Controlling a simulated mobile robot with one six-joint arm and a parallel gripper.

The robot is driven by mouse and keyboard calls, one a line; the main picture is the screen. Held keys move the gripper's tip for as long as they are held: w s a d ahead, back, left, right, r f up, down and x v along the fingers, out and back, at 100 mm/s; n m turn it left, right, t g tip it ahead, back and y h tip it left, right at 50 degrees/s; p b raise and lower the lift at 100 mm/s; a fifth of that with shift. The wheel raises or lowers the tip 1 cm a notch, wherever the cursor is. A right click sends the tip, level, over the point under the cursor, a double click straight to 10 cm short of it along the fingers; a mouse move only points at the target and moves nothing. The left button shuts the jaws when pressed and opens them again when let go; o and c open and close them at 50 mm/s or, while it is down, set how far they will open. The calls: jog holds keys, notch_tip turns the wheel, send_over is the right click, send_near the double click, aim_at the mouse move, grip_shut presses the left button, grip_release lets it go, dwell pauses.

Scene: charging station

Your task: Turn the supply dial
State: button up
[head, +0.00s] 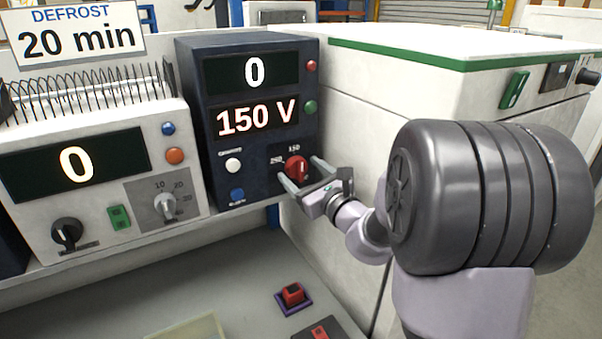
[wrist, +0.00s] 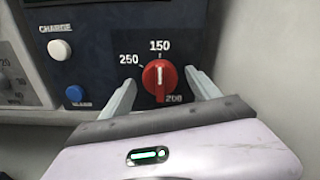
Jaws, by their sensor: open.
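The supply dial (head: 296,169) is a red knob low on the front of the dark blue supply unit (head: 195,100). Its upper display reads 0 and its lower one 150 V. In the wrist view the dial (wrist: 159,77) has its white mark pointing up at 150, with 250 to the left and 200 at lower right. My gripper (head: 302,172) is open in front of the dial. In the wrist view my gripper (wrist: 160,88) has one finger on each side of the dial, with gaps between. Whether the fingertips reach past its face is hard to tell.
A white charge button (wrist: 60,49) and a blue button (wrist: 74,95) sit left of the dial. A white unit (head: 90,180) with its own knobs stands to the left. A white cabinet (head: 350,110) stands close on the right. A red button block (head: 292,294) is on the bench below.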

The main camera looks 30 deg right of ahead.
jog(key=c, duration=1.4)
jog(key=shift+o, duration=0.2)
jog(key=m+p, duration=0.2)
jog(key=p, duration=0.1)
jog(key=shift+r+m, duration=0.15)
jog(key=shift+m, duration=0.25)
jog(key=shift+m+p, duration=1.15)
jog(key=shift+m, duration=0.35)
